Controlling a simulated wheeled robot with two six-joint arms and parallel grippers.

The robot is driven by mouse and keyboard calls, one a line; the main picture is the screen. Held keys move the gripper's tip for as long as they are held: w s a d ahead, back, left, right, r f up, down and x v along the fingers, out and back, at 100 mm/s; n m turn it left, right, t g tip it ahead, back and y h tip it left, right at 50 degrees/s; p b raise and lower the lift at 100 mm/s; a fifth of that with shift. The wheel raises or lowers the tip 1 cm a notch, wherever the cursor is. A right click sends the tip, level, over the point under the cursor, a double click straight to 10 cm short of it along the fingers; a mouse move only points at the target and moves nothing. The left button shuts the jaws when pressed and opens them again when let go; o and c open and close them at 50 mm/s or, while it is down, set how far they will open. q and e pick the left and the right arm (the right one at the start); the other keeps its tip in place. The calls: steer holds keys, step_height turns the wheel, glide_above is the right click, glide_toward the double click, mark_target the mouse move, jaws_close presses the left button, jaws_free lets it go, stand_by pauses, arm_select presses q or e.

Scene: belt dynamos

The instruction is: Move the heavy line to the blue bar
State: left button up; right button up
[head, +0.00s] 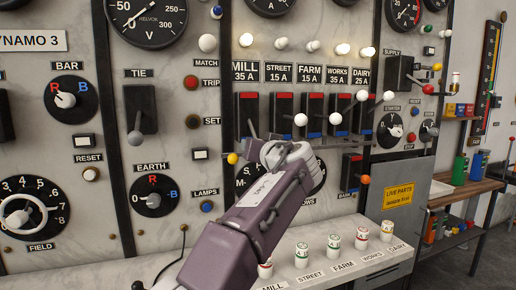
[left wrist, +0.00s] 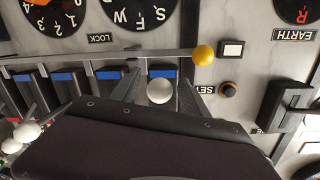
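The row of line switches has red upper ends and blue lower ends: MILL (head: 247,108), STREET (head: 281,108), FARM (head: 311,105), WORKS (head: 339,106) and DAIRY (head: 365,112). STREET's white knob (head: 300,119) and FARM's knob (head: 335,118) sit about mid-height. WORKS' knob (head: 362,95) and DAIRY's knob (head: 388,95) sit higher, near red. My left gripper (head: 268,143) is below the MILL switch. In the left wrist view, which is upside down, its fingers (left wrist: 158,98) stand open either side of a white knob (left wrist: 160,90), apparently MILL's. My right gripper is not in view.
A yellow ball (left wrist: 203,55) ends a long rod just below the switches. The TIE lever (head: 136,137) stands left of my arm. Labelled white pieces (head: 303,254) stand on the ledge below. The WORKS and DAIRY lamps (head: 367,51) glow. MILL and WORKS both read 35 A.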

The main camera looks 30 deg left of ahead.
arm_select(q)
steer(key=b+v, duration=0.1)
steer(key=v, duration=0.8)
steer(key=shift+f, duration=0.1)
